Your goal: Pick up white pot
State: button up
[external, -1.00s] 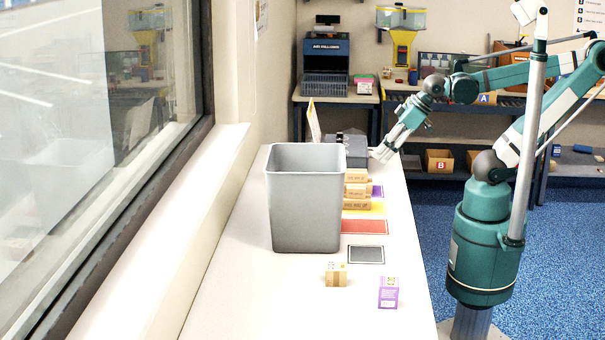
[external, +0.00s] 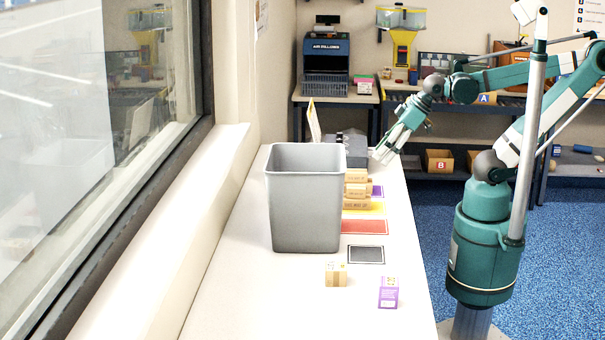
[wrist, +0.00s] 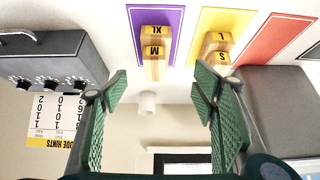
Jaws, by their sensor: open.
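A small plain white cylinder (wrist: 148,102), which looks like the white pot, stands near the table edge in the wrist view. It shows between and beyond my two fingers and does not touch them. I cannot make it out in the external view. My gripper (external: 382,156) is over the right edge of the white table, towards its far end, with its fingers angled down and left. In the wrist view my gripper (wrist: 160,88) is open, its green fingers spread wide with nothing held.
A grey bin (external: 305,200) stands on the white table (external: 240,300). Coloured mats, including a purple one (wrist: 172,20), and small cartons lie beside it. A dark grey box with knobs (wrist: 50,65) is left in the wrist view. Two small boxes (external: 336,275) (external: 388,292) stand near the front.

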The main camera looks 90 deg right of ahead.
jog(key=shift+r, duration=0.1)
jog(key=w+d+r+m+g+h+p, duration=0.15)
jog(key=w+p, duration=0.25)
jog(key=w, duration=0.5)
jog(key=w+r+m+y+p, duration=0.1)
jog(key=w+r+p, duration=0.25)
jog(key=w, duration=0.65)
jog(key=w+d+f+m+g+p, duration=0.1)
jog(key=w+f+p, duration=0.3)
jog(key=w, duration=0.4)
jog(key=w+d+f+m+h+p, duration=0.1)
jog(key=w+f+p, duration=0.3)
jog(key=w, duration=0.4)
jog(key=shift+w+f+m+g, duration=0.35)
jog(key=shift+f+m, duration=0.1)
jog(key=shift+f, duration=0.4)
jog(key=shift+f+h, duration=0.1)
jog(key=shift+h, duration=0.25)
jog(key=shift+x, duration=1.2)
